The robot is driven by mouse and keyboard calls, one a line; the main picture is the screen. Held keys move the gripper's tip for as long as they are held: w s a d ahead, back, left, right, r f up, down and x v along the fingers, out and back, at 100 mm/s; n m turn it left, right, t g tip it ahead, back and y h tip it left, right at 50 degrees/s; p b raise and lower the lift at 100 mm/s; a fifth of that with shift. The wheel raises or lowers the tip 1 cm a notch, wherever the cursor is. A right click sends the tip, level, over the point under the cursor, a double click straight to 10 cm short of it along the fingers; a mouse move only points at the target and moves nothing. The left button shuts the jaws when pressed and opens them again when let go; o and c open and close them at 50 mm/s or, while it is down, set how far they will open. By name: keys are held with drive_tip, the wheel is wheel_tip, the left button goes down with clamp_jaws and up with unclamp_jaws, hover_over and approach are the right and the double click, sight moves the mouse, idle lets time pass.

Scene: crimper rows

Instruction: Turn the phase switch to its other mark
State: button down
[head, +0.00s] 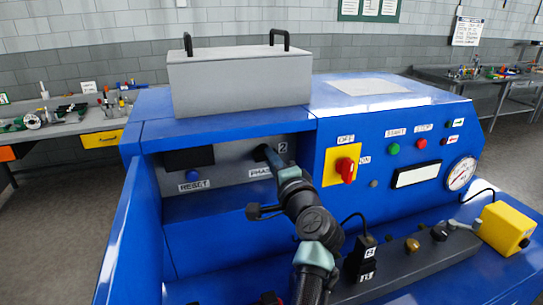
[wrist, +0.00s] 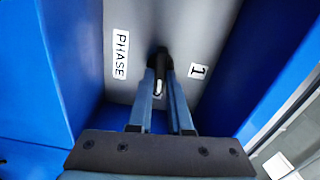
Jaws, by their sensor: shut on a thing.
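The phase switch (wrist: 160,55) is a small dark knob with a pale stripe, on the grey panel inside the blue recess. My gripper (wrist: 161,78) is shut on it, one finger on each side in the wrist view. In the head view my gripper (head: 266,153) reaches into the recess and hides most of the knob. The PHASE label (wrist: 120,53) is left of the knob and the 1 mark (wrist: 198,71) right of it in the wrist view. The 2 mark (head: 282,147) shows in the head view. I cannot tell which mark the knob points at.
Blue recess walls (wrist: 75,60) stand close on both sides of my gripper. A RESET button (head: 192,175) is left of the switch. A red switch on a yellow plate (head: 341,165) is to the right. A grey box (head: 240,80) sits on top.

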drive_tip(key=shift+m, duration=0.5)
drive_tip(key=shift+f, duration=0.1)
drive_tip(key=c, duration=0.8)
unclamp_jaws()
drive_tip(key=shift+c, duration=0.2)
drive_tip(key=b+v, duration=0.2)
drive_tip(key=v, duration=1.1)
